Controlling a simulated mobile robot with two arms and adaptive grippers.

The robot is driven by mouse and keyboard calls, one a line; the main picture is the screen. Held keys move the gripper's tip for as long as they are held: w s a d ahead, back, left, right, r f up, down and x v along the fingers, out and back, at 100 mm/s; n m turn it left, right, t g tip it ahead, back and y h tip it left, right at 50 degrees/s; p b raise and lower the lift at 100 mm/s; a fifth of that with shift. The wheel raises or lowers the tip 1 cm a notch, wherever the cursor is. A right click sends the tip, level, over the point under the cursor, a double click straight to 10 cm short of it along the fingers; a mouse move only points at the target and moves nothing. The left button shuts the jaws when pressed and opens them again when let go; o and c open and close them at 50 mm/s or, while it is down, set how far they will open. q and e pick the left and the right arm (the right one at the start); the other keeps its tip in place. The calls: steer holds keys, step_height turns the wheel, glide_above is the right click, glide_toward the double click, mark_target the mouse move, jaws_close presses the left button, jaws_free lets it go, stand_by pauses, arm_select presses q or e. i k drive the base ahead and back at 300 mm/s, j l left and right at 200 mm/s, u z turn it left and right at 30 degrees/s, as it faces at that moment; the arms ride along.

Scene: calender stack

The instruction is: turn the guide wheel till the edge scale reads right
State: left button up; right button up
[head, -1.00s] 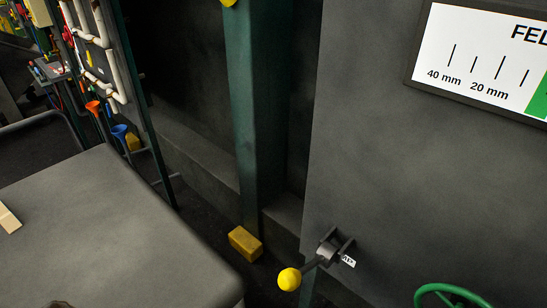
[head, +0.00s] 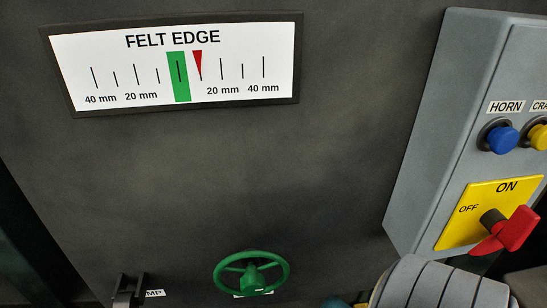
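The felt edge scale (head: 275,60) is a white plate in a dark frame on the grey panel, at the upper left of the head view. Its green band (head: 183,94) covers the centre mark. The red pointer (head: 198,63) stands just right of the band, at about the first mark right of centre, half way to the right 20 mm mark. The green guide wheel (head: 286,273) is a spoked handwheel low on the same panel, below and right of the scale. Neither gripper is clearly in view, and nothing visible touches the wheel.
A grey control box (head: 437,130) at the right carries a blue HORN button (head: 502,139), a yellow button (head: 539,137) and a red ON/OFF switch (head: 517,228). A ribbed grey shape (head: 440,288) fills the lower right. A dark bracket (head: 127,288) is at the lower left.

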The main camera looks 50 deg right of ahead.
mark_target(252, 282)
steer(key=k+l+z, duration=0.1)
steer(key=z, duration=0.3)
steer(key=l+z, duration=0.2)
steer(key=z, duration=0.2)
steer(key=k, duration=0.05)
